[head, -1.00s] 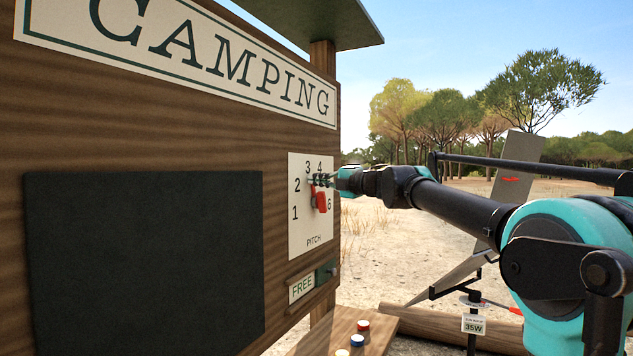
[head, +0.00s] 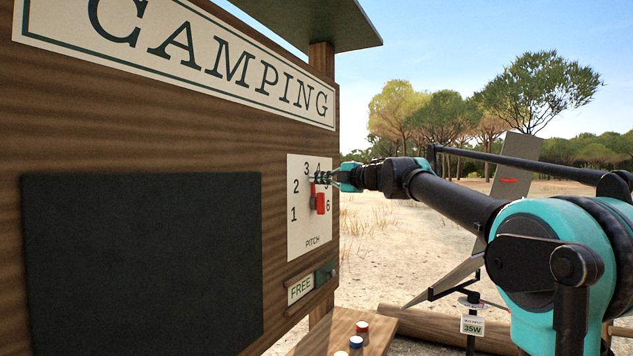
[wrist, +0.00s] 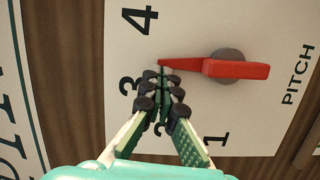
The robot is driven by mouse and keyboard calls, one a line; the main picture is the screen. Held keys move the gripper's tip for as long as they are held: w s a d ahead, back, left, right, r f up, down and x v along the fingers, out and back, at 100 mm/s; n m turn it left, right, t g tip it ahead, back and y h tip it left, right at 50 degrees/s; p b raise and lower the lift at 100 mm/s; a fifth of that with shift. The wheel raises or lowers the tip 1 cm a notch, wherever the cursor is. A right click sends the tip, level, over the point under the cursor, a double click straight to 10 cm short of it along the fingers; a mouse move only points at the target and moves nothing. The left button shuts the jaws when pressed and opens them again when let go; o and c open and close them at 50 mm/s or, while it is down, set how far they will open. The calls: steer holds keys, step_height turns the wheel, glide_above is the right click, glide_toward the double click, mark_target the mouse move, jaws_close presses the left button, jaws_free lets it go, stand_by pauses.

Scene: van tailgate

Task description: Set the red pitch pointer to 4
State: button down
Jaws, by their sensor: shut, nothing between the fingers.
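The white pitch dial (head: 300,225) is on the brown board, with numbers around a red pointer (head: 320,203). In the wrist view the red pointer (wrist: 235,69) sits on a grey hub. Its thin tip points left, between the 3 (wrist: 130,86) and the 4 (wrist: 140,20). My gripper (head: 318,178) is at the upper part of the dial. In the wrist view my gripper (wrist: 162,72) is shut and empty, its fingertips right at the pointer's tip, on the side of the 3. I cannot tell whether they touch it. The fingers cover most of the 2.
Below the dial is a FREE label (head: 301,288) with a small dark slider beside it. A wooden ledge (head: 335,325) with coloured caps stands below. A dark panel (head: 140,262) fills the board's left.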

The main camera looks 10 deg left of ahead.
steer(key=w+m, duration=0.2)
steer(key=shift+d+r+m+g+h, duration=0.2)
steer(key=shift+d+m+g+h, duration=0.1)
steer(key=shift+d+g, duration=0.1)
steer(key=shift+w+d, duration=0.1)
steer(key=shift+w, duration=0.3)
